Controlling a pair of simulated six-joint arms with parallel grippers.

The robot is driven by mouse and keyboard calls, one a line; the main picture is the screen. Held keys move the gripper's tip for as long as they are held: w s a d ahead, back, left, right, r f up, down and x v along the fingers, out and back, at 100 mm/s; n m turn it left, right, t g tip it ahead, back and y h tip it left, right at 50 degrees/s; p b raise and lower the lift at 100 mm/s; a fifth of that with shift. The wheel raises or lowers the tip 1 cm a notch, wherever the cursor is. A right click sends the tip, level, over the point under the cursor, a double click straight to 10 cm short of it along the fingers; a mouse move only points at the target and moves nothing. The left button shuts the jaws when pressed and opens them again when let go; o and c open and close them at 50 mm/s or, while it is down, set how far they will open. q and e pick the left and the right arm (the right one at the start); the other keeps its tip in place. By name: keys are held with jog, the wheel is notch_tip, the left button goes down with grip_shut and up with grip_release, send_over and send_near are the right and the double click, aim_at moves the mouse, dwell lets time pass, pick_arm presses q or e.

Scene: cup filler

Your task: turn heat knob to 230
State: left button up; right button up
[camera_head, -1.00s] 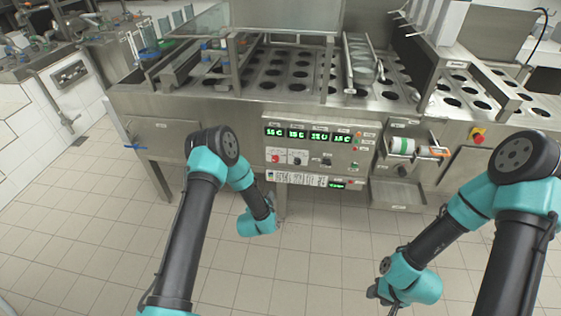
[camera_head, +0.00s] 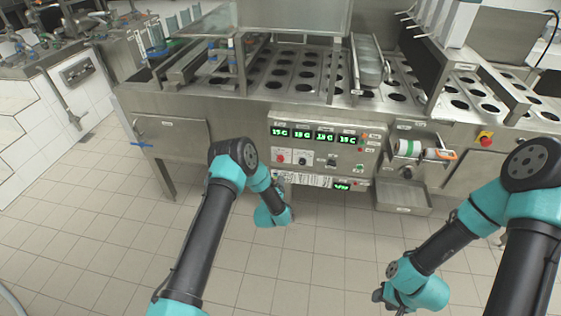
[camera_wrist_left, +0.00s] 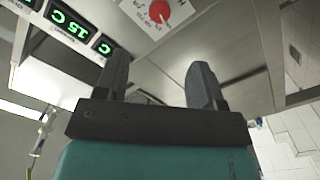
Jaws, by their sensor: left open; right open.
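The control panel (camera_head: 325,147) is on the front of the steel machine, with a row of green displays. Below them are a red knob (camera_head: 281,158) on a white dial plate and a second knob (camera_head: 304,159) on another white plate; I cannot read their labels. In the left wrist view the red knob (camera_wrist_left: 159,11) sits at the top, beyond the fingertips, apart from them. My left gripper (camera_wrist_left: 158,75) is open and empty; its fingers point toward the panel. In the head view my left forearm mostly hides it. My right gripper (camera_head: 379,295) is open, low and away from the panel.
A roll holder (camera_head: 420,150) and a steel tray (camera_head: 403,196) stick out right of the panel. A red and yellow switch (camera_head: 485,139) is further right. The floor in front of the machine is clear.

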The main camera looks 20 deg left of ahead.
aim_at(280, 161)
pick_arm(q)
jog(key=w, duration=0.5)
jog(key=w+a, duration=0.1)
jog(key=w, duration=0.8)
jog(key=shift+w+a, duration=0.2)
jog(key=shift+w, duration=0.15)
jog(key=shift+c, duration=0.4)
jog(key=c, duration=0.8)
jog(key=shift+c, duration=0.2)
